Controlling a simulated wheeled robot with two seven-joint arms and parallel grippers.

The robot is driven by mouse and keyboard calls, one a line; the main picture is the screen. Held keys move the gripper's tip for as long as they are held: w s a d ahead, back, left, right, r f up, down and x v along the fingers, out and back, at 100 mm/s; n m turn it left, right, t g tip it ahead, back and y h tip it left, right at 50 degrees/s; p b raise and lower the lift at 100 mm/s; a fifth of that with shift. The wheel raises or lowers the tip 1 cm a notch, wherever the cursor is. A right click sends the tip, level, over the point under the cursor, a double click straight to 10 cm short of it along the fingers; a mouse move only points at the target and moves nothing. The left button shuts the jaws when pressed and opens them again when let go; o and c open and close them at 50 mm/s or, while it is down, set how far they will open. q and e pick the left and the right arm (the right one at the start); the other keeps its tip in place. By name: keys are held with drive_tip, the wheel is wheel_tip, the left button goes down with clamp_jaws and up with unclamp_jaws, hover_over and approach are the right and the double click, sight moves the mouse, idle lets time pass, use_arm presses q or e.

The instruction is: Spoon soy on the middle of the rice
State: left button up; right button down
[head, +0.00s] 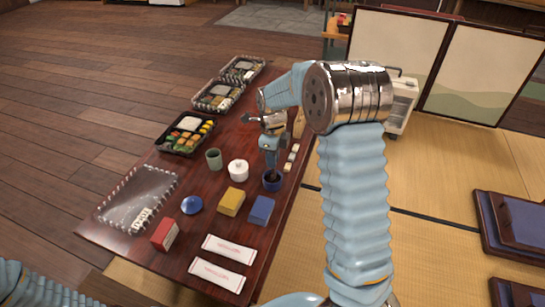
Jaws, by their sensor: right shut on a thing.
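My right gripper (271,166) reaches down over a small dark blue cup (271,183). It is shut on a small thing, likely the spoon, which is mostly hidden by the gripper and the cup. I cannot make out soy in the cup. The nearest open lunch box (166,146) stands left of the gripper, with a white patch of rice (190,123) at its far side and colourful food beside it. My left gripper is out of view; only part of that arm shows at the lower left.
A green cup (214,159) and white lidded pot (238,170) stand between the box and my gripper. Nearer are a yellow block (231,202), a blue block (261,210), a blue dome (192,205), a red box (165,234) and a clear lid (138,197). More lunch boxes (219,96) stand behind.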

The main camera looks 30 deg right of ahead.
wheel_tip(320, 180, up, 3)
drive_tip(key=shift+r+p, duration=0.1)
drive_tip(key=shift+p, duration=1.05)
wheel_tip(320, 180, up, 4)
drive_tip(key=p, duration=0.3)
drive_tip(key=shift+f, duration=0.2)
drive_tip(key=shift+f, duration=0.1)
